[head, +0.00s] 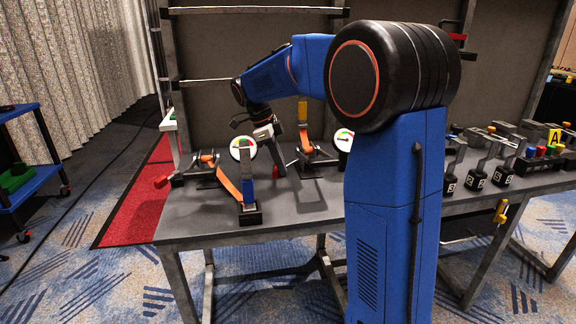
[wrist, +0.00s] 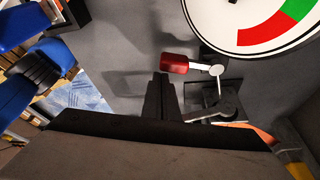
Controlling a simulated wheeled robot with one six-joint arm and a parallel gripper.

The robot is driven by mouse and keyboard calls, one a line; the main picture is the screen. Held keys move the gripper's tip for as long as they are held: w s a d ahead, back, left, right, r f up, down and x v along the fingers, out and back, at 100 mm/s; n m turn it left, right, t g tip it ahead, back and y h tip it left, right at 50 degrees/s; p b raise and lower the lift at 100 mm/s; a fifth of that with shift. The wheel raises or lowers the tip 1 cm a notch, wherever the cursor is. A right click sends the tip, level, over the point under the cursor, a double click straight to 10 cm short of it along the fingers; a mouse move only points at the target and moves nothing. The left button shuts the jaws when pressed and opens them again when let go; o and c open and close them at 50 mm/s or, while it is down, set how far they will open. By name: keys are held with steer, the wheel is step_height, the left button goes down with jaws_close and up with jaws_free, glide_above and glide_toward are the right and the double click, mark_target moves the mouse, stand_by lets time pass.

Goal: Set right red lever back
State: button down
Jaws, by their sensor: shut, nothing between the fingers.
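The right red lever shows in the wrist view as a red handle (wrist: 174,62) on a short pale arm. The arm joins a dark pivot base (wrist: 222,110) below a round gauge (wrist: 250,22) with red and green bands. My gripper's dark fingers (wrist: 163,78) are shut and empty. Their tips appear just below the red handle in the wrist view; I cannot tell whether they touch it.
Another gauge (head: 243,148) and a left red lever (head: 163,181) stand on the grey table (head: 300,214). An orange strap-like part (head: 228,185) and an orange lever (head: 304,140) are near my gripper.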

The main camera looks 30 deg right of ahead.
steer(key=shift+a, duration=0.2)
steer(key=shift+s+a, duration=0.2)
steer(key=shift+a, duration=0.45)
